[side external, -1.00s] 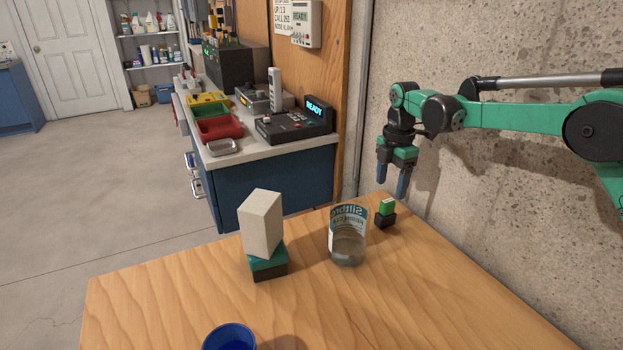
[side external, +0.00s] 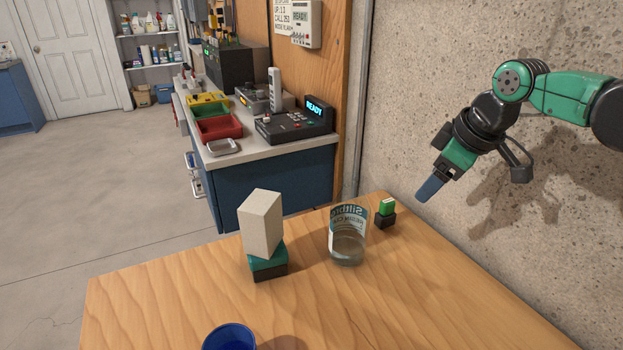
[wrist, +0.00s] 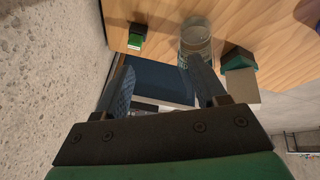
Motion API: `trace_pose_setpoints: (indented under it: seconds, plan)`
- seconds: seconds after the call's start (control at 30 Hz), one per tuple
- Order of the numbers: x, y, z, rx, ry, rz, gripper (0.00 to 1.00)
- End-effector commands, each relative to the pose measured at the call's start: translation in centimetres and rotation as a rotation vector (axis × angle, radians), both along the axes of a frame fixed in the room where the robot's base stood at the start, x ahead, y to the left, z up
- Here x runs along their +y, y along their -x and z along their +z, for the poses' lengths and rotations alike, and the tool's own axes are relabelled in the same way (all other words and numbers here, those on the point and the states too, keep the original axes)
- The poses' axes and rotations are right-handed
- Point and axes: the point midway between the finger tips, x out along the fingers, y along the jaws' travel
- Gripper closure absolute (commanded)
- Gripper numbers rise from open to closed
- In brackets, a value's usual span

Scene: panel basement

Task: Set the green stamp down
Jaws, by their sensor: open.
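The green stamp (side external: 387,207) stands upright on the wooden table, on or as part of a small black block (side external: 384,220), near the table's far right edge. It also shows at the top of the wrist view (wrist: 137,33). My gripper (side external: 427,190) is in the air to the right of the stamp and above it, tilted down to the left. Its fingers show apart and empty in the wrist view (wrist: 165,85). The gripper is clear of the stamp.
A clear labelled glass jar (side external: 347,237) stands just left of the stamp. Further left, a beige block (side external: 261,224) rests on a green and black block (side external: 268,262). A blue cup (side external: 229,337) is at the front. A concrete wall (side external: 560,235) runs along the right.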

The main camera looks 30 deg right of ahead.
Motion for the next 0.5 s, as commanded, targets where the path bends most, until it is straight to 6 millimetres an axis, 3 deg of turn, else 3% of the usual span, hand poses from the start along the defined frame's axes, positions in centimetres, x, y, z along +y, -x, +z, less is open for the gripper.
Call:
trace_pose_setpoints:
  seconds: [0.1, 0.2, 0.5]
  plan:
    - [0.6, 2.8, -1.5, -0.082, -0.1, -0.174, 0.35]
    - [0.9, 4.2, -2.7, -0.134, -0.172, -0.282, 0.35]
    - [1.1, 5.2, -3.7, -0.174, -0.242, -0.378, 0.35]
